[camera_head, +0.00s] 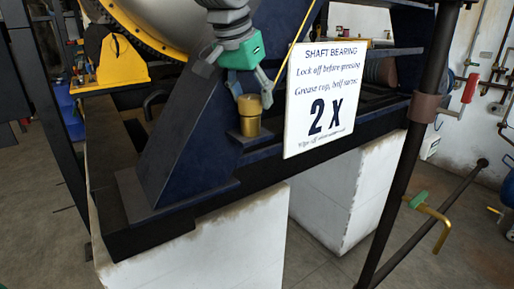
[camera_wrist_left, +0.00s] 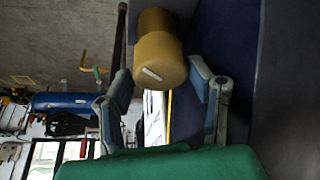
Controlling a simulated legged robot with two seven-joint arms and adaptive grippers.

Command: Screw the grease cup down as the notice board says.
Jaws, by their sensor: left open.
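The brass grease cup (camera_head: 250,118) stands upright on a dark blue ledge of the machine, left of the notice board. In the left wrist view the cup (camera_wrist_left: 160,62) shows a short white mark on its end. My left gripper (camera_head: 252,94) is open just above the cup. In the wrist view its fingertips (camera_wrist_left: 161,78) are on either side of the cup's near end, with gaps visible. The white notice board (camera_head: 322,98) reads "SHAFT BEARING", "Lock off before greasing", "Grease cup, half turns:" and a large "2 X". Its bottom line is too small to read surely. My right gripper is not in view.
A dark post (camera_head: 408,140) stands right of the board. A yellow handle with a green grip (camera_head: 430,215) is beyond it. A yellow guard (camera_head: 110,65) is at the upper left. White plinths (camera_head: 240,240) carry the machine frame. A red-handled valve (camera_head: 468,90) is on the right wall.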

